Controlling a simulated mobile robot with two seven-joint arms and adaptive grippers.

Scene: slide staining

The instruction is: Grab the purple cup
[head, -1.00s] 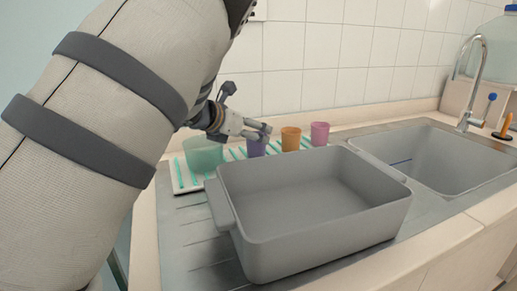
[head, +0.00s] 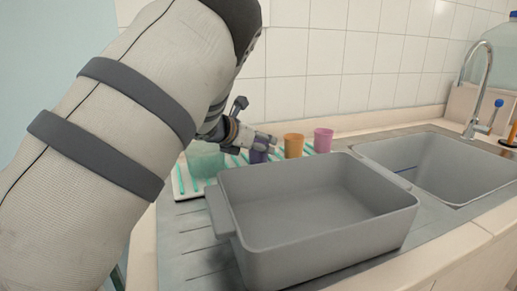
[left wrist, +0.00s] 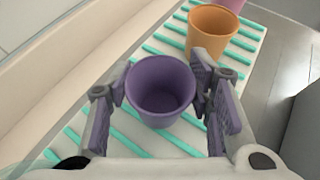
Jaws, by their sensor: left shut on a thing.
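The purple cup (left wrist: 160,92) stands upright on the striped drying mat between the two fingers of my left gripper (left wrist: 160,88) in the left wrist view. The fingers are shut on its sides. In the head view the purple cup (head: 259,156) is partly hidden behind my left gripper (head: 262,143). The inside of the cup looks empty. My right gripper is not in view.
An orange cup (head: 293,146) and a pink cup (head: 323,140) stand to the right. A green translucent container (head: 205,162) stands left on the white-and-green mat (head: 181,184). A grey basin (head: 320,230) is in front; the sink (head: 430,165) and faucet (head: 484,85) are at right.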

